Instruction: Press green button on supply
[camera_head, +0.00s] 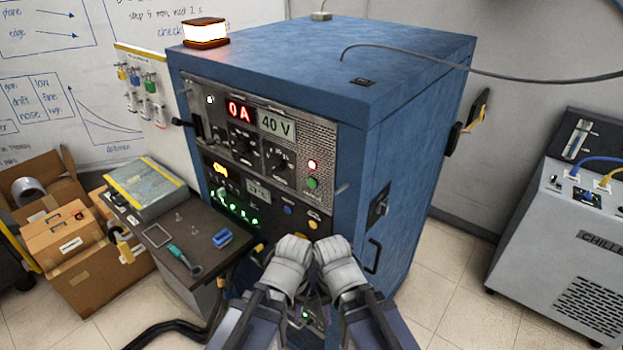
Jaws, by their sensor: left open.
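The supply is a tall blue cabinet (410,130) with a dark front panel. A round green button (312,183) sits on the panel's right side, just below a lit red one (312,165). A red display (239,111) reads 0 A and a pale display (277,124) reads 40 V. Both my arms are folded low in front of the cabinet, well below the button. My left gripper (306,300) is small and partly hidden between the forearms; it is open, with nothing seen in it. My right gripper's fingers cannot be made out. Neither gripper is at the button.
A lit orange-based lamp (206,33) and a cable (480,72) are on the cabinet top. A dark side table (178,240) with small tools stands left, beside cardboard boxes (85,250). A grey chiller (570,240) stands right. Tiled floor (455,270) is clear between cabinet and chiller.

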